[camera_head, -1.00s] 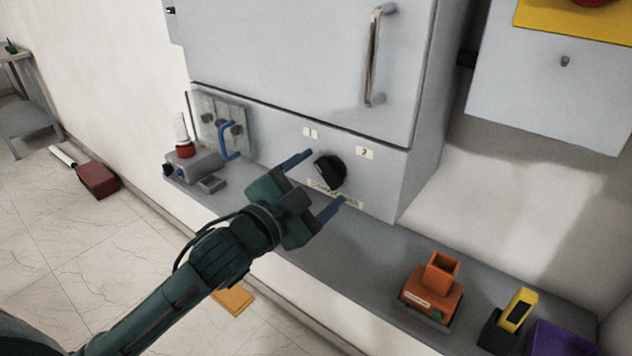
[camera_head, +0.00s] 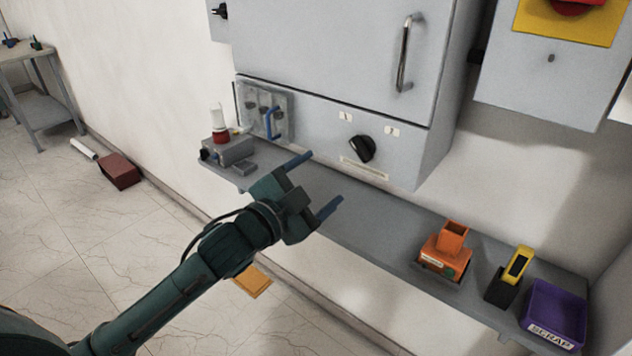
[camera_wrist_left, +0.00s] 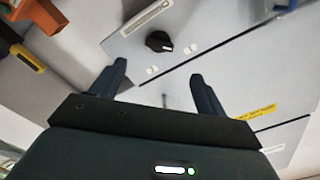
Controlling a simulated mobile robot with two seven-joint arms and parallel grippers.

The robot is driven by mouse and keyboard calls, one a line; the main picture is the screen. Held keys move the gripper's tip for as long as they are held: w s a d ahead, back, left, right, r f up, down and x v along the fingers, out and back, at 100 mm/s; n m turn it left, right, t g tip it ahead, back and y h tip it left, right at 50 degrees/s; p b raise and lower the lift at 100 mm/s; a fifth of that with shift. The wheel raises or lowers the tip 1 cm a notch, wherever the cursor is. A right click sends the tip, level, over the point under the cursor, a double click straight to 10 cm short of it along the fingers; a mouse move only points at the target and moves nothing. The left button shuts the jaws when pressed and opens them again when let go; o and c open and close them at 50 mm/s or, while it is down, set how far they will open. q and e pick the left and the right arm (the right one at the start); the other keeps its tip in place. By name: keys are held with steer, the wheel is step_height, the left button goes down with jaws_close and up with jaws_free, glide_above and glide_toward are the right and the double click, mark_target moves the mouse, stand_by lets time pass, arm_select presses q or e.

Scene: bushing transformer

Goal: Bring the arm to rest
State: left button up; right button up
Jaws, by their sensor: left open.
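My left gripper (camera_head: 318,184) is open and empty, with its two blue fingers apart in front of the grey shelf. It also shows in the left wrist view (camera_wrist_left: 162,85), with nothing between the fingers. The grey cabinet (camera_head: 330,50) with a black rotary knob (camera_head: 362,149) is beyond the fingers, and the knob shows in the wrist view (camera_wrist_left: 158,41). The fingers stand apart from the knob. My right gripper is not in view.
The grey shelf (camera_head: 385,222) carries a grey device with a red and white top (camera_head: 228,147), an orange box (camera_head: 445,256), a black and yellow item (camera_head: 511,275) and a purple scrap bin (camera_head: 560,305). A dark red box (camera_head: 120,171) and an orange piece (camera_head: 253,281) lie on the floor.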

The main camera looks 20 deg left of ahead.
arm_select(q)
steer(key=shift+s+a, duration=0.15)
steer(key=shift+s, duration=0.2)
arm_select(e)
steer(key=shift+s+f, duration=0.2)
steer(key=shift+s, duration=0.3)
arm_select(q)
steer(key=shift+w, duration=0.1)
